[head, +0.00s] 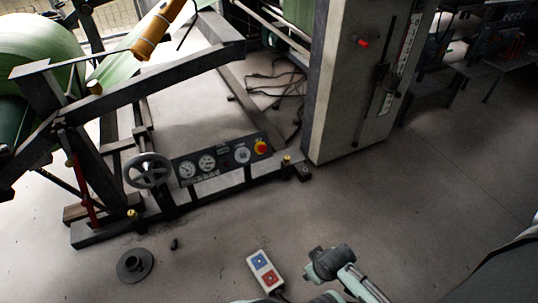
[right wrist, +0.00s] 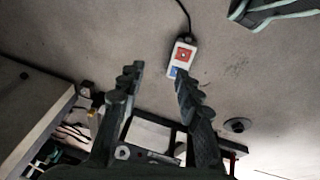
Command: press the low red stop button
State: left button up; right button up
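A red mushroom button (head: 261,147) on a yellow base sits at the right end of a low dark gauge panel (head: 214,163), close to the floor. A white two-button box (head: 265,271) lies on the floor, with a blue button (head: 259,261) and a red button (head: 270,278). The box also shows in the right wrist view (right wrist: 181,58), partly behind one fingertip. My right gripper (right wrist: 157,78) is open and empty, with its fingers apart. In the head view my right arm's end (head: 328,264) is just right of the box. My left gripper is not in view.
A handwheel (head: 149,170) stands left of the panel. A tall grey cabinet (head: 358,80) with a small red part (head: 362,43) rises to the right. A black disc-shaped base (head: 135,265) lies on the floor. The floor between box and panel is clear.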

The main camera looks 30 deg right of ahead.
aim_at(262, 148)
jog(key=k+u, duration=0.2)
jog(key=u, duration=0.25)
jog(key=k+j+u, duration=0.1)
jog(key=u, duration=0.35)
jog(key=l+u, duration=0.15)
jog(key=l, duration=0.25)
jog(key=k+l+u, duration=0.15)
jog(key=l, duration=0.25)
jog(key=k+l, duration=0.1)
jog(key=l, duration=0.45)
jog(key=k+l, duration=0.1)
jog(key=l, duration=0.45)
